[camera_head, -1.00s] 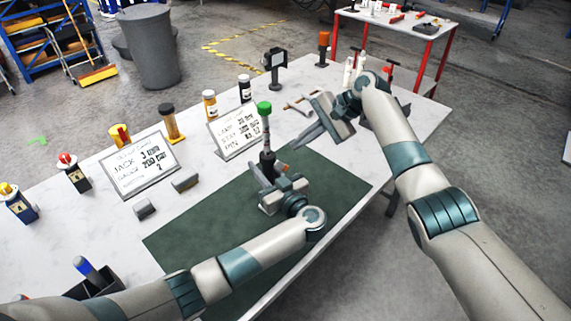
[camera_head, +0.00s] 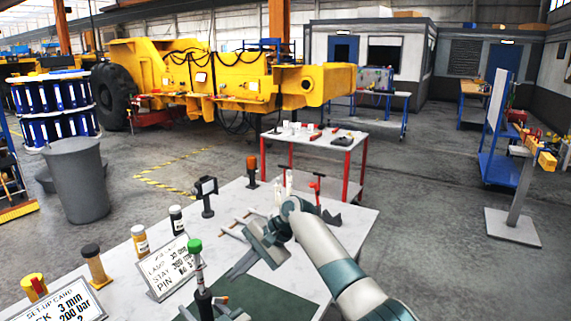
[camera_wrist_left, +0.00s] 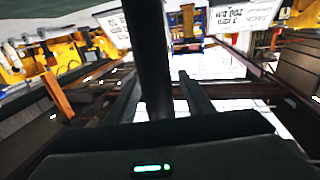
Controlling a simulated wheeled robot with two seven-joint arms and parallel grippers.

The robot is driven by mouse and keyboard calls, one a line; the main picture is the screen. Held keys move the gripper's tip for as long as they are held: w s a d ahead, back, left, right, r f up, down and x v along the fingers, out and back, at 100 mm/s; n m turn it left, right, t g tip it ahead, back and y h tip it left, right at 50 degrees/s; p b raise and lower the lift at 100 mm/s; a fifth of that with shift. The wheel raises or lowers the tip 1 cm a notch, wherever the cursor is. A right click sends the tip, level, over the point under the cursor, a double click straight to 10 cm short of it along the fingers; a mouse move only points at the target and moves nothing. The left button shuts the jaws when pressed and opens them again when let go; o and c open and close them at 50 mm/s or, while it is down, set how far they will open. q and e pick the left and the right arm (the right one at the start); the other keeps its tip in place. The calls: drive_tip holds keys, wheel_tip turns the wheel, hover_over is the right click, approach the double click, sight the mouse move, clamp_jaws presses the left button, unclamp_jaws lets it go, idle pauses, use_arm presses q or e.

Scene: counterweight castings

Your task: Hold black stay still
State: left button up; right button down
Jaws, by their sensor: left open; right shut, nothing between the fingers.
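A black upright post with a grey upper part and a green top (camera_head: 195,246) stands at the lower middle of the head view. I take its dark lower part (camera_head: 204,300) to be the black stay. In the left wrist view a black rod (camera_wrist_left: 147,60) rises between my left fingers. My left gripper (camera_head: 206,309) is open around the post, mostly cut off by the bottom edge. I cannot tell whether either finger touches it. My right gripper (camera_head: 234,271) is shut and empty, to the right of the post above the table.
A green mat (camera_head: 268,302) lies under the post. Two cards, one a stay-and-pin card (camera_head: 166,268), stand to the left with several capped bottles. A small black screen stand (camera_head: 206,192) and an orange-topped lamp (camera_head: 252,172) stand behind. A red-legged table (camera_head: 347,172) is beyond.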

use_arm(q)
drive_tip(key=v, duration=1.1)
drive_tip(key=shift+s+d, duration=0.3)
